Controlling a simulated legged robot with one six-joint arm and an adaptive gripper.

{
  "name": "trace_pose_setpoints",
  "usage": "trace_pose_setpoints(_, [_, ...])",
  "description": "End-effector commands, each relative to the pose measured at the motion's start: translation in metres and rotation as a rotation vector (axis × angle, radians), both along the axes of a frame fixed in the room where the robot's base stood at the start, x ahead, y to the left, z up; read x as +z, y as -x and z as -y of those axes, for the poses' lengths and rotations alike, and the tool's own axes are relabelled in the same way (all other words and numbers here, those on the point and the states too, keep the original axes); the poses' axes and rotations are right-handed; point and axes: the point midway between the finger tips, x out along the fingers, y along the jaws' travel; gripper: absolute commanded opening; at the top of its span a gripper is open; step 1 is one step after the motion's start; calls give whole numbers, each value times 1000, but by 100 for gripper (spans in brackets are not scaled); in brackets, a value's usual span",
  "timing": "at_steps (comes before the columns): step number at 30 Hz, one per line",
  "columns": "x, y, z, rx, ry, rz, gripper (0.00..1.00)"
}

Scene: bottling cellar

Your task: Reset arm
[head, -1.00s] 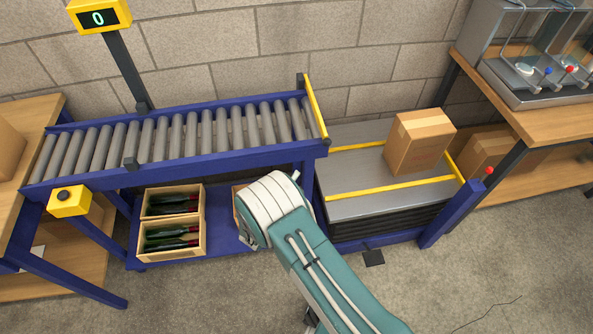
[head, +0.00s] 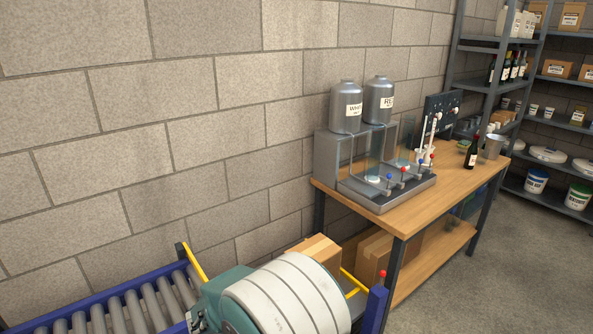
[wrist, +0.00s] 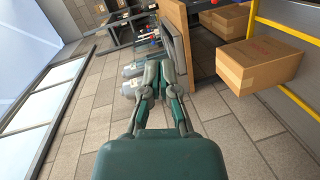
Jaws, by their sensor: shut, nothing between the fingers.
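My gripper (wrist: 159,76) shows in the wrist view, its two grey fingers drawn together with nothing between them. It hangs in free air, apart from everything around it. In the head view only a white and teal part of my arm shows at the bottom, and the gripper itself is out of that picture.
A cardboard box (head: 317,252) sits behind my arm, beside the blue roller conveyor (head: 105,297). It also shows in the wrist view (wrist: 260,64). At right, a wooden table (head: 448,186) holds a filling machine (head: 345,160) and a dark bottle (head: 472,153). Shelves (head: 492,88) stand behind.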

Motion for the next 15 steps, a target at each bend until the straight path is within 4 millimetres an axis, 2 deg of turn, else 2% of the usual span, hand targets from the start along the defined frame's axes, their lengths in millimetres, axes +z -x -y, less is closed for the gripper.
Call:
trace_pose_setpoints(1, [14,4,19,-48,-43,-31,0])
trace_pose_setpoints(6, [41,29,71,-173,-189,-155,0])
trace_pose_setpoints(15, [76,88,136,-291,-509,-303,0])
